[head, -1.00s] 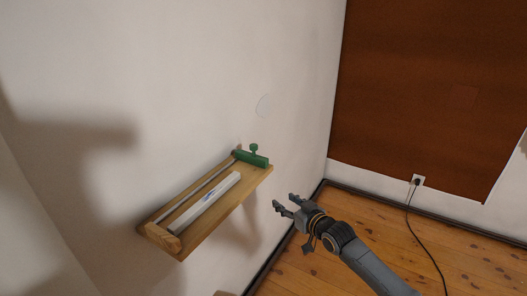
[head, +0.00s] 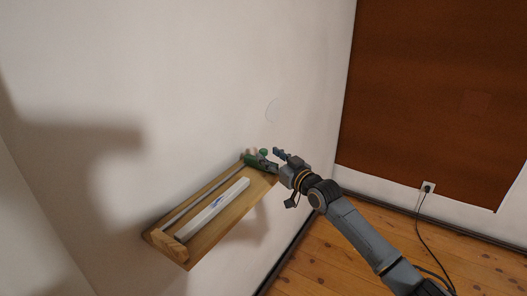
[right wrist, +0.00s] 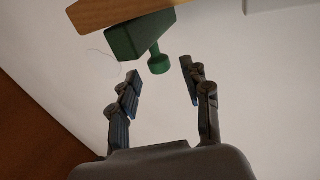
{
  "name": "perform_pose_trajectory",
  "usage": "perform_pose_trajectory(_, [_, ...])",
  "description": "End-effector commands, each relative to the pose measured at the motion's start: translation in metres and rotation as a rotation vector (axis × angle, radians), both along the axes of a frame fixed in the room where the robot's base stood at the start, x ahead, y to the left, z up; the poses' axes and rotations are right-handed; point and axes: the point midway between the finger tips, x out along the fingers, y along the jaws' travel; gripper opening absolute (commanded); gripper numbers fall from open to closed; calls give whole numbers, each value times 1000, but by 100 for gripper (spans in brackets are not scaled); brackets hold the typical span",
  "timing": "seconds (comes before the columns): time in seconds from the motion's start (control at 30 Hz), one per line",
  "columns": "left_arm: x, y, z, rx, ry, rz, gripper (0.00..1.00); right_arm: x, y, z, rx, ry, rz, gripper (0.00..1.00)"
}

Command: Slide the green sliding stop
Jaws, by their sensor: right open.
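The green sliding stop (head: 249,160) sits at the far right end of a wooden shelf (head: 225,215) on the white wall, next to a metal rod (head: 200,197). In the right wrist view the stop (right wrist: 137,36) shows as a green block with a round knob (right wrist: 158,63) sticking out. My right gripper (head: 270,158) is open at the stop and partly covers it in the head view. In the right wrist view the knob lies between and just beyond the open fingertips (right wrist: 160,78), with nothing gripped. My left gripper is not in view.
A long white bar (head: 213,208) lies on the shelf beside the rod. A wooden end block (head: 168,243) stands at the shelf's near left end.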

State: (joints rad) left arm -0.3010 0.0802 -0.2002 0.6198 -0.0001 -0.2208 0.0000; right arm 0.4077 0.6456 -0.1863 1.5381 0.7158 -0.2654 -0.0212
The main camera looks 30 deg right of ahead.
Motion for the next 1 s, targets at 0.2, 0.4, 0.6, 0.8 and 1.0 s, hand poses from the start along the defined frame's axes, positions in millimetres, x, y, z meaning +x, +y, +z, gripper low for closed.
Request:
perform_pose_trajectory(0.2, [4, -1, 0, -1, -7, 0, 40, 29, 4, 1, 0, -1, -1, 48])
perform_pose_trajectory(0.4, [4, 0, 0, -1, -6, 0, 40, 39, 5, 0, -1, 1, 0, 48])
perform_pose_trajectory(0.6, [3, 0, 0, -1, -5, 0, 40, 40, 6, 0, -1, 1, 0, 48])
perform_pose_trajectory(0.8, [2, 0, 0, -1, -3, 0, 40, 39, 6, 0, -1, 1, 0, 25])
perform_pose_trajectory(1.0, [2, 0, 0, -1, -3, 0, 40, 39, 6, 0, -1, 1, 0, 0])
